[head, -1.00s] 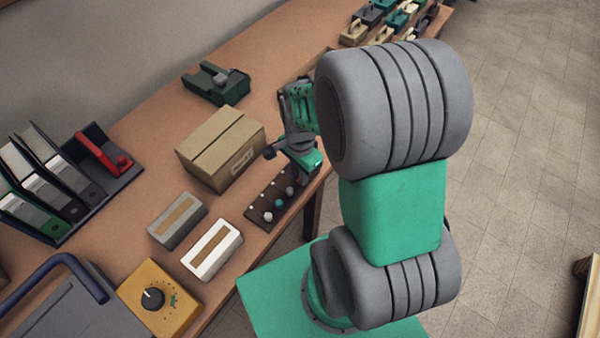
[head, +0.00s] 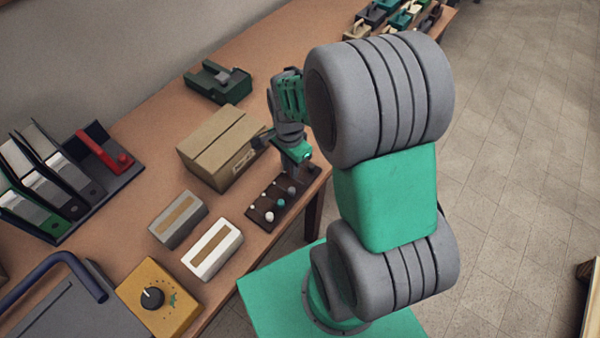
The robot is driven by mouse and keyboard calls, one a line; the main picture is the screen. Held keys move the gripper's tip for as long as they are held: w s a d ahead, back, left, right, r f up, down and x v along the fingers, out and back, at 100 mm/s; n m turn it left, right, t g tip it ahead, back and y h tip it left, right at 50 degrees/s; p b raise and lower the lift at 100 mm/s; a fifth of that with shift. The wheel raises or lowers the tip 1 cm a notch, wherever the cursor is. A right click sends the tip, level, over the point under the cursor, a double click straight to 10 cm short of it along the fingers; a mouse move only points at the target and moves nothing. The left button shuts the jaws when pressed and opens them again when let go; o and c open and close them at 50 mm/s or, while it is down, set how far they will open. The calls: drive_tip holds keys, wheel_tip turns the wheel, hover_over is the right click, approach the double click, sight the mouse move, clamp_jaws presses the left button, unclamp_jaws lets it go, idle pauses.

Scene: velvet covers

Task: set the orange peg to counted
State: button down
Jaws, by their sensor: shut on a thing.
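A dark brown peg board (head: 283,208) lies near the table's front edge, in front of the cardboard box. White, teal and grey pegs stand on it, with small pale dots beside them. My gripper (head: 299,168) points down over the board's far end, its fingers shut. No orange shows anywhere; the orange peg is hidden, and by the place of the fingers it is what they are shut on. The fingertips are too small and covered to tell whether the peg is in the board or lifted.
A cardboard box (head: 215,150) stands close left of my gripper. A white block (head: 212,250) and a grey block (head: 178,220) lie nearer. A yellow dial box (head: 160,300), a binder rack (head: 125,175) and a dark green device (head: 217,82) are also on the table.

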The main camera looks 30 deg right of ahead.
drive_tip(key=shift+w+a, duration=0.15)
drive_tip(key=shift+w, duration=0.15)
drive_tip(key=c, duration=1.3)
unclamp_jaws()
wheel_tip(320, 180, up, 8)
drive_tip(key=shift+f+b, duration=0.1)
drive_tip(key=shift+b, duration=0.2)
